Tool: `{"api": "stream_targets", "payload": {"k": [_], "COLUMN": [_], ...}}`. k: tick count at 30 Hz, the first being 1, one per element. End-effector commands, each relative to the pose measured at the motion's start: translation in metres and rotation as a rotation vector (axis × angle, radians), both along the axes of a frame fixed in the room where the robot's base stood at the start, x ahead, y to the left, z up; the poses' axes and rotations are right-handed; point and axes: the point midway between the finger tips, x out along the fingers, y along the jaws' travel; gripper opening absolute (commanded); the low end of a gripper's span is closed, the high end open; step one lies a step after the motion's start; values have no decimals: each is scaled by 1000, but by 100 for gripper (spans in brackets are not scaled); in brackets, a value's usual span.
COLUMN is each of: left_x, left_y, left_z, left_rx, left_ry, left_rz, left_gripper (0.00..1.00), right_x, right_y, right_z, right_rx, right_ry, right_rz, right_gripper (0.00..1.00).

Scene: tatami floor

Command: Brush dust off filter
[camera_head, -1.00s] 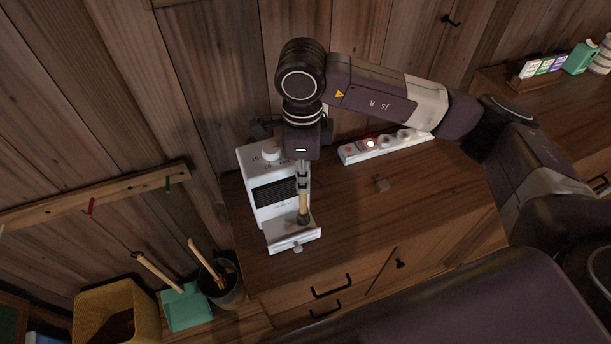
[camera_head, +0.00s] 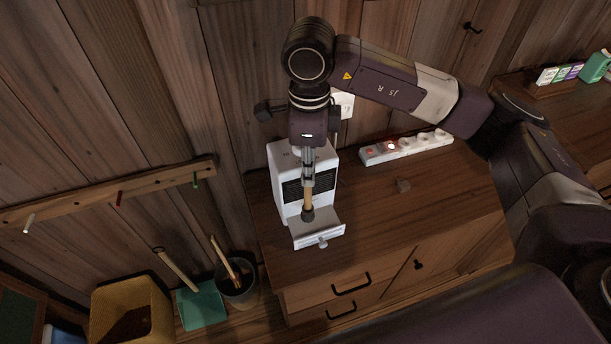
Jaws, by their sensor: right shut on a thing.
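My right gripper (camera_head: 308,181) points down, shut on the wooden handle of a small brush (camera_head: 308,198). The brush is upright and its dark head is at the lower end. A white box-shaped appliance (camera_head: 291,208) with a dark front grille stands on the wooden cabinet, partly hidden behind my gripper. A white tray-like part (camera_head: 329,232) with a small knob sticks out at its lower front, probably the filter tray. The brush head is over the left part of this tray; I cannot tell whether it touches. No dust can be made out. My left gripper is not in view.
A peg rail (camera_head: 110,192) is on the left wall. A yellow bin (camera_head: 130,310), green dustpan (camera_head: 201,306) and dark pot (camera_head: 238,288) stand lower left.

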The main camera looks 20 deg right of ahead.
Motion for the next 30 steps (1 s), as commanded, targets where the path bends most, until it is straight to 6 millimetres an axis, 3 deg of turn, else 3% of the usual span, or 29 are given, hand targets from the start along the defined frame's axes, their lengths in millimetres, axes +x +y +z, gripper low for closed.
{"api": "stream_targets", "payload": {"k": [13, 30], "left_x": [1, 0], "left_y": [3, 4], "left_z": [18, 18], "left_rx": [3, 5], "left_ry": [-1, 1], "left_rz": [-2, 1], "left_gripper": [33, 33], "right_x": [4, 4], "right_y": [-7, -7], "right_z": [41, 43], "right_rx": [1, 1], "right_ry": [-1, 0], "right_rz": [-2, -3], "right_gripper": [0, 0]}}
